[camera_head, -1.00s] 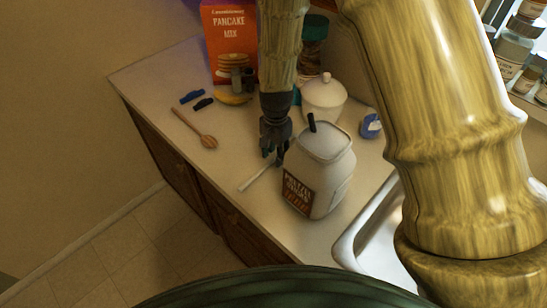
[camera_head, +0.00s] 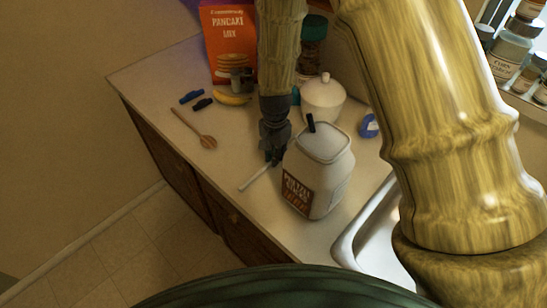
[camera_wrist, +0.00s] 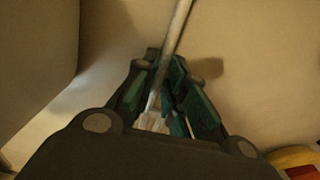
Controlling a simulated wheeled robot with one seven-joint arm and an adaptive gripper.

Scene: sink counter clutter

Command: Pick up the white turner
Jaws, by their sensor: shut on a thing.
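The white turner (camera_head: 256,177) lies low over the counter, its thin pale handle reaching toward the front edge in the head view. In the wrist view the handle (camera_wrist: 171,45) runs up from between the fingers. My gripper (camera_head: 274,156) points down just left of the white jar and is shut on the turner. In the wrist view the gripper (camera_wrist: 166,100) has its green-lined fingers on both sides of it. The turner's other end is mostly hidden by the gripper. I cannot tell whether the turner is clear of the counter.
A large white labelled jar (camera_head: 322,172) stands close right of the gripper. A wooden spoon (camera_head: 207,141), blue and black clips (camera_head: 191,97), a banana (camera_head: 232,99) and a pancake mix box (camera_head: 229,40) lie or stand farther left and back. A white lidded pot (camera_head: 322,100) stands behind; the sink (camera_head: 350,247) is front right.

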